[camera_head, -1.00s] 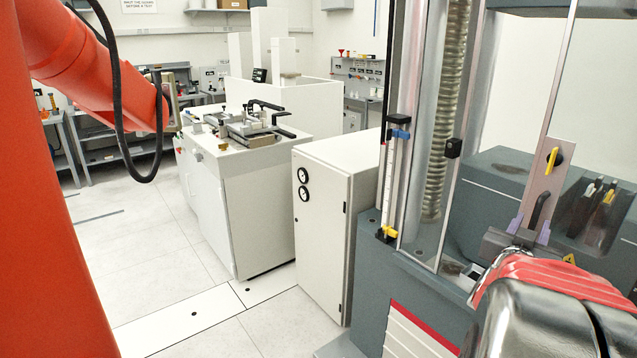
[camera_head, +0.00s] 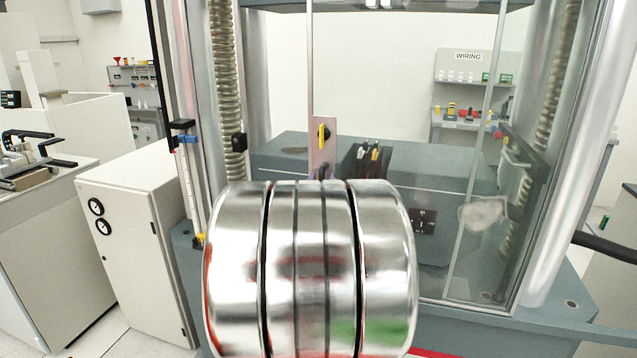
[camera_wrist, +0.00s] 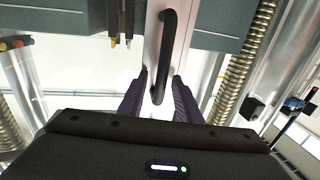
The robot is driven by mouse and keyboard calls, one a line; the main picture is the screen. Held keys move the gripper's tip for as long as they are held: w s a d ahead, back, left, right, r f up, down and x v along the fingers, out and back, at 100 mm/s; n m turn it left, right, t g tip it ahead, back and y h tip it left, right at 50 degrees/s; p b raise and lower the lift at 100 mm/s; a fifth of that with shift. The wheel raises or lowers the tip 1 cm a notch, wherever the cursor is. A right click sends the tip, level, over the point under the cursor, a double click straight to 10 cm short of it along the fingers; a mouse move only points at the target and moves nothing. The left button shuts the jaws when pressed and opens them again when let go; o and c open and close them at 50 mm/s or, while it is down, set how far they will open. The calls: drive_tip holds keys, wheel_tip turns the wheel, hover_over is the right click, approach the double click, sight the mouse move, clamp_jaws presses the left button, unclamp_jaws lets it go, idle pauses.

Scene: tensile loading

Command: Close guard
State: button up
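The guard is a clear panel on the grey testing machine, with a metal handle plate (camera_head: 322,152) at its edge. A black bar handle (camera_wrist: 168,55) stands on that plate in the wrist view; its top just shows in the head view (camera_head: 322,172). My gripper (camera_wrist: 160,80) has two purple fingers, spread apart, one on either side of the handle's lower end. Gaps show between the fingers and the handle, so it does not look gripped. In the head view my shiny arm link hides the gripper and most of the handle.
A white cabinet (camera_head: 128,245) stands to the left. Ribbed columns (camera_head: 227,90) flank the machine.

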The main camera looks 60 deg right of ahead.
drive_tip(key=shift+c, duration=0.2)
clamp_jaws()
idle(0.3)
drive_tip(key=shift+a, duration=0.3)
drive_tip(key=shift+d, duration=0.2)
